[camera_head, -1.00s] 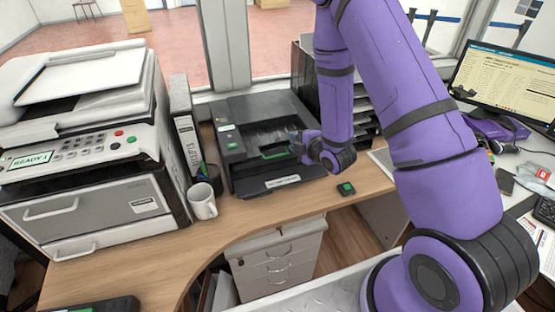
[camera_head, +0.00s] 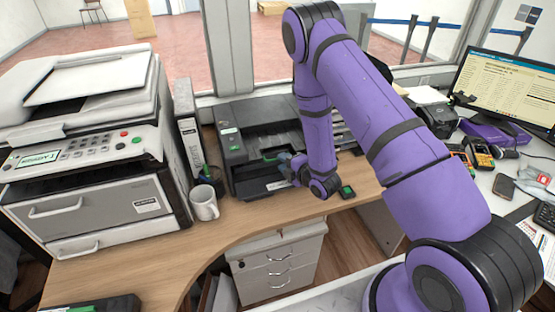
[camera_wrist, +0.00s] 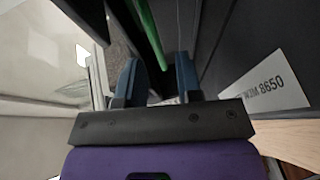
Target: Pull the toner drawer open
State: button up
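The black printer (camera_head: 232,135) stands on the wooden desk in the head view. A green handle (camera_head: 271,155) shows in its open middle, probably on the toner drawer; the drawer's outline is hard to make out. My gripper (camera_head: 287,165) is at the right end of this handle, over the printer's front part, which it partly covers. In the wrist view my gripper's two blue-grey fingers (camera_wrist: 160,82) are apart. The green handle (camera_wrist: 150,32) runs ahead of them, toward the gap between them. I cannot tell whether they touch it.
A large grey multifunction copier (camera_head: 90,200) stands at the left. A white mug (camera_head: 204,204), a pen cup and a binder (camera_head: 190,138) stand between the two machines. A small black device (camera_head: 347,192) with a green top lies right of my gripper.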

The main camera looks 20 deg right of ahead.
aim_at(273, 155)
jog(key=shift+x, duration=1.85)
jog(key=shift+c, duration=0.5)
grip_shut()
jog(key=shift+s, duration=0.1)
jog(key=shift+f, duration=0.1)
